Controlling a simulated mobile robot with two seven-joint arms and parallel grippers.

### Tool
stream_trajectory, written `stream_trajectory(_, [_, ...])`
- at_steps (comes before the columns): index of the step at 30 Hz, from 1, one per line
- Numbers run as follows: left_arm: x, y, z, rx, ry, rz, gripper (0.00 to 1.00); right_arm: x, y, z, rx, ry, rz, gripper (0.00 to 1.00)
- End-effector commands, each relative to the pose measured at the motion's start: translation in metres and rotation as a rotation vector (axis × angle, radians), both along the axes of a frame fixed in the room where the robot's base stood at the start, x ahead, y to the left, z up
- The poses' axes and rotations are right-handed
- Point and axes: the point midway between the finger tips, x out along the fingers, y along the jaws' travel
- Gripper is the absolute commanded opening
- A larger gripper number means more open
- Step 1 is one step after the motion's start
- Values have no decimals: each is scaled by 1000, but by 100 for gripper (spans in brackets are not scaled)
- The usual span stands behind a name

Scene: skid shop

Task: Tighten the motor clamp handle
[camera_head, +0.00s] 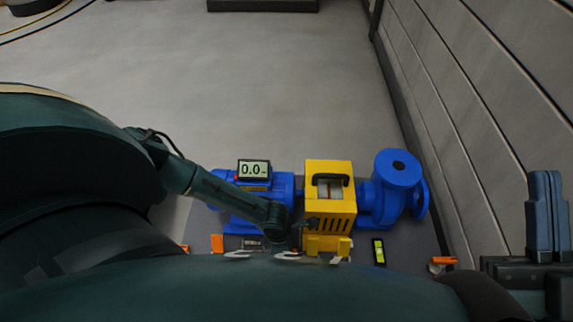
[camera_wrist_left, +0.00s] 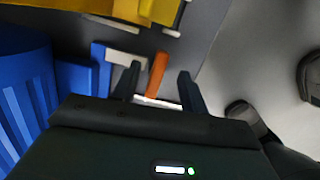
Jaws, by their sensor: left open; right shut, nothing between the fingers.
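The blue motor (camera_head: 283,186) lies on a grey base in the head view, left of a yellow guard (camera_head: 342,215). My left arm reaches across the motor's front in that view, and its fingers are hidden there. In the left wrist view my left gripper (camera_wrist_left: 158,71) is open, and an orange handle (camera_wrist_left: 157,76) shows between its fingers. I cannot tell whether the fingers touch it or whether it is the motor clamp handle. Orange pieces also show in the head view at the motor's front (camera_head: 217,243). My right gripper (camera_head: 545,217) is shut and empty at the far right.
A display reading 0.0 (camera_head: 254,171) sits on the motor. A blue pump (camera_head: 398,183) stands right of the guard. A small level-like item (camera_head: 379,251) lies in front.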

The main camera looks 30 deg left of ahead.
Motion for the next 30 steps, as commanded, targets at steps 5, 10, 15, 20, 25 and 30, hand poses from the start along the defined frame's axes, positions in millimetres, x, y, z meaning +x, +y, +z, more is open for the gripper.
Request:
stream_trajectory(5, [0,1,-3,1,0,0,44,5,1,7,-17,-71,-5,0])
stream_trajectory(10, [0,1,14,2,-1,0,44,6,1,7,-9,1,-6,0])
stream_trajectory(15, [0,1,30,2,-1,0,44,5,2,-8,3,139,-7,0])
stream_trajectory(20, [0,1,43,2,-1,0,44,2,4,-23,15,258,-8,0])
stream_trajectory(25, [0,1,60,2,-1,0,44,-2,5,-35,14,360,-16,0])
stream_trajectory(30, [0,1,71,1,0,0,44,-5,4,-42,1,406,-32,0])
